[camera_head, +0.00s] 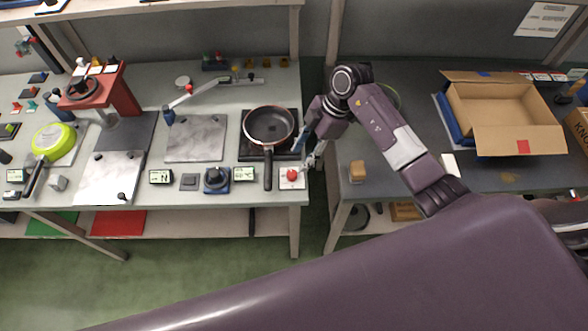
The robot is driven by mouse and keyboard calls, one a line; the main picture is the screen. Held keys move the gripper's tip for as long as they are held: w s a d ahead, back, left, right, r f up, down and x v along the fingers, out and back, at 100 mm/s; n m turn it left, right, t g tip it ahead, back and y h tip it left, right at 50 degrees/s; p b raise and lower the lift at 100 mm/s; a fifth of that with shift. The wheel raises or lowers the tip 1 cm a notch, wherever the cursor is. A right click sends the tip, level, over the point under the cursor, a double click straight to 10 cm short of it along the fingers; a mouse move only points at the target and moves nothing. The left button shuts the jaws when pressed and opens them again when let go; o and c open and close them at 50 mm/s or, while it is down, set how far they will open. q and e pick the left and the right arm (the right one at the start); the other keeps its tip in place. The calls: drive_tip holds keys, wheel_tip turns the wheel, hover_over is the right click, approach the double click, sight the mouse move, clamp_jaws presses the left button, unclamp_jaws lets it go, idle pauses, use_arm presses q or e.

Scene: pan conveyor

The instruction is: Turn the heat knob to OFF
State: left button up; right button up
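A black pan (269,126) with its handle toward the front sits on a dark square hob (246,150) at the right end of the left bench. In front of the hob are a round dark knob on a blue base (216,179), a small display (244,174) and a red round control on a white plate (292,174). Which one is the heat knob, and its setting, I cannot read. My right gripper (306,152) points down just right of the pan, behind the red control. Its fingers look apart and empty. My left gripper is out of view.
The left bench also bears a red press (100,92), a green pan (53,140) and grey plates (196,138). The right bench holds an open cardboard box (505,118) and a small tan block (357,171). A narrow gap separates the benches.

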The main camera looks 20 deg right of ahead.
sight(292, 173)
drive_tip(key=p+x, duration=0.1)
drive_tip(key=x, duration=0.5)
drive_tip(key=shift+s+f+p, duration=0.15)
drive_tip(key=shift+f+p, duration=0.15)
drive_tip(key=shift+a+f, duration=0.15)
drive_tip(key=shift+f, duration=0.45)
clamp_jaws()
